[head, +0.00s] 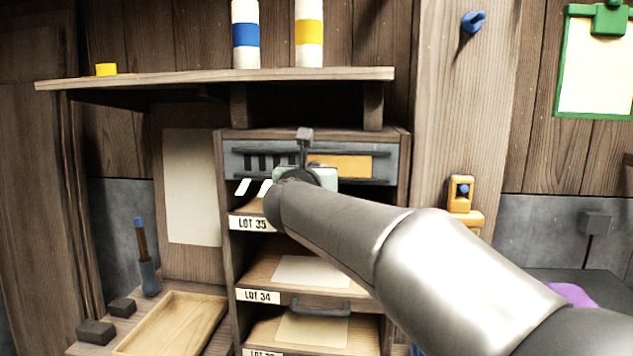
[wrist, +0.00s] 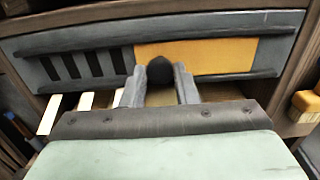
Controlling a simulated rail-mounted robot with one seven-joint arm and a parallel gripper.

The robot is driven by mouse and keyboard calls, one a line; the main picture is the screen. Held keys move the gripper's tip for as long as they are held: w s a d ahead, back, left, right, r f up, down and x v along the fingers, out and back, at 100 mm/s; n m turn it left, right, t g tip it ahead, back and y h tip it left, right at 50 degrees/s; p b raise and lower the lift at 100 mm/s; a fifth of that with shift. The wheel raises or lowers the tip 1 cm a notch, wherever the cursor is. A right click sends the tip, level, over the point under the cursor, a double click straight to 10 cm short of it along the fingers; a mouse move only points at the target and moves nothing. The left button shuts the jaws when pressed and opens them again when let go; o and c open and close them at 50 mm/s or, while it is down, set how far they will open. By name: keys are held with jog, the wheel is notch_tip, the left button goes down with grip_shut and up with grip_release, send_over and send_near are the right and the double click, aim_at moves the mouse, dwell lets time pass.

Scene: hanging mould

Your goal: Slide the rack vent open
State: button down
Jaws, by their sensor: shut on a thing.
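The rack vent (head: 237,161) is a grey panel across the top of the wooden rack, with dark upright slots at its left. An orange slider plate (head: 345,164) fills its right part, between two dark rails. In the wrist view the orange plate (wrist: 215,57) has a dark round knob (wrist: 157,72) near its left end. My gripper (wrist: 160,84) has one finger on each side of this knob and is shut on it. In the head view my wrist and arm hide the fingertips, the knob and part of the vent.
Below the vent are open shelves labelled LOT 35 (head: 252,224) and LOT 34 (head: 258,296). A wooden shelf (head: 215,80) with two banded white cylinders juts out above. A wooden tray (head: 175,325) lies lower left.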

jog(key=shift+d, duration=0.25)
jog(key=c, duration=1.1)
grip_release()
jog(key=shift+d, duration=0.1)
jog(key=shift+c, duration=0.2)
jog(key=s+a+b, duration=0.2)
jog(key=s, duration=1.5)
jog(key=shift+s+a+b, duration=0.15)
jog(key=shift+a+b, duration=0.1)
jog(key=shift+b, duration=0.1)
